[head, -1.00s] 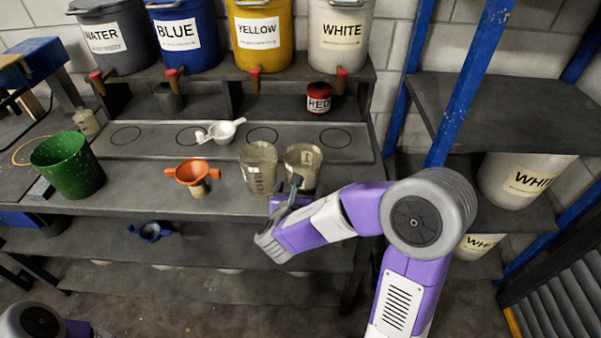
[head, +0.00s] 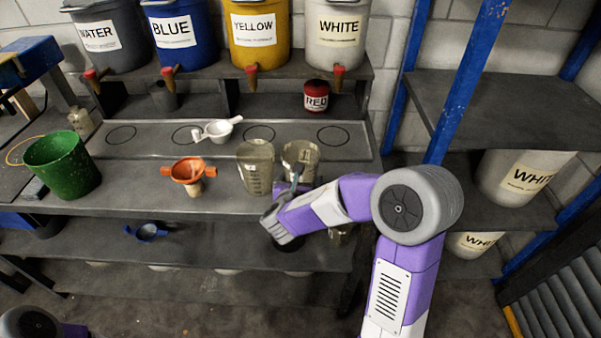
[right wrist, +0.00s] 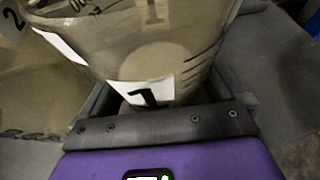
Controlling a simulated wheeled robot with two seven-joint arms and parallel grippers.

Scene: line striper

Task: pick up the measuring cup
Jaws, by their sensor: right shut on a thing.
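A clear measuring cup (head: 302,153) marked 1 is at the front of the bench, right of a second clear cup (head: 255,168). My right gripper (head: 297,176) is shut on the cup marked 1. In the right wrist view, that cup (right wrist: 150,55) sits between the two fingers of my gripper (right wrist: 160,98), upper part above them. The head view does not clearly show whether its base touches the bench; my gripper partly hides it. A label 2 shows on the neighbouring cup (right wrist: 12,18) at the left edge. My left gripper is out of view.
An orange funnel (head: 188,172) and green bucket (head: 63,166) stand left of the cups. A white ladle-like cup (head: 218,130) and red jar (head: 317,96) are behind. A blue post (head: 465,75) rises at right. A blue item (head: 147,231) lies on the lower shelf.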

